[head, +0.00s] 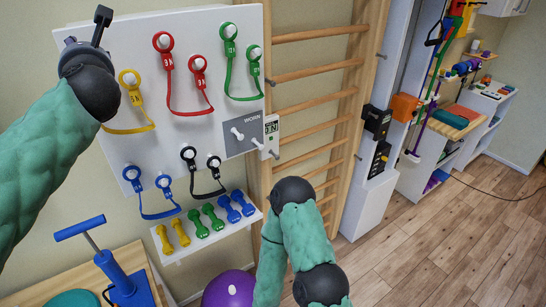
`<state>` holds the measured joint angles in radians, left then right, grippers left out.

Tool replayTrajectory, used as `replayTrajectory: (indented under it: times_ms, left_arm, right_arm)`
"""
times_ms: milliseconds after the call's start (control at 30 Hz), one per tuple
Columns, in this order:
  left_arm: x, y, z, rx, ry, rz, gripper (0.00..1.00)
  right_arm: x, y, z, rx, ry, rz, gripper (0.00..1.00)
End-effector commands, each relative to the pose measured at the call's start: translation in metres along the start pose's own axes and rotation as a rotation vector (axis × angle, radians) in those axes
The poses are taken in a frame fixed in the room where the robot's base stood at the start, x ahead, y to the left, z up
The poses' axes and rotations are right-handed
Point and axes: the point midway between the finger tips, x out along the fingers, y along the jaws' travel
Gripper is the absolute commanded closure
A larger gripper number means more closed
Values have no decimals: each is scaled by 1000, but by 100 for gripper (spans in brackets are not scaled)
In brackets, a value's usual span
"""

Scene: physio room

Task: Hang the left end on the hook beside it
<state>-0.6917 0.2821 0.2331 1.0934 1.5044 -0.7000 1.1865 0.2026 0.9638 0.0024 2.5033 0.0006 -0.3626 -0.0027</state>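The yellow band (132,129) hangs from a peg on the white board (120,40) by its right end, a yellow ring tag (130,79). Its strap drops and runs left behind my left wrist. Its left end and any hook there are hidden. My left gripper (88,36) is in front of the board's upper left corner. It is seen from behind, with one dark finger sticking up; I cannot tell whether it is open or holds anything. My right arm is folded at the bottom centre, and its gripper does not show.
Red (190,111), green (243,97), blue (158,215) and black (206,193) bands hang by both ends. A grey "WORN" panel (237,148) has bare pegs. Below is a dumbbell shelf (185,251). Wooden wall bars (320,77) stand to the right; a blue pump (115,275) stands lower left.

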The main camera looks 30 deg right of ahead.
Motion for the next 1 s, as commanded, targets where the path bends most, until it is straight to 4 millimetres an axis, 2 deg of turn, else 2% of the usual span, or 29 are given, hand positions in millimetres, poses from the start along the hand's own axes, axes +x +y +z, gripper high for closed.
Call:
replayTrajectory:
  times_ms: [467,500,567,600,833,900,1000]
  left_arm:
    - [0,0,-4,0,-1,0,100]
    - [0,0,-4,-1,-1,0,49]
    - [0,0,-4,0,-1,0,32]
    - [0,0,-4,0,-1,0,27]
    - [0,0,-4,0,0,0,27]
    - [0,0,-4,0,0,0,19]
    - [0,0,-4,0,0,0,19]
  right_arm:
    - [3,1,0,0,0,0,19]
    - [3,1,0,0,0,0,19]
    - [3,1,0,0,0,0,19]
    - [3,1,0,0,0,0,19]
    - [3,1,0,0,0,0,19]
    - [3,1,0,0,0,0,19]
    - [3,1,0,0,0,0,19]
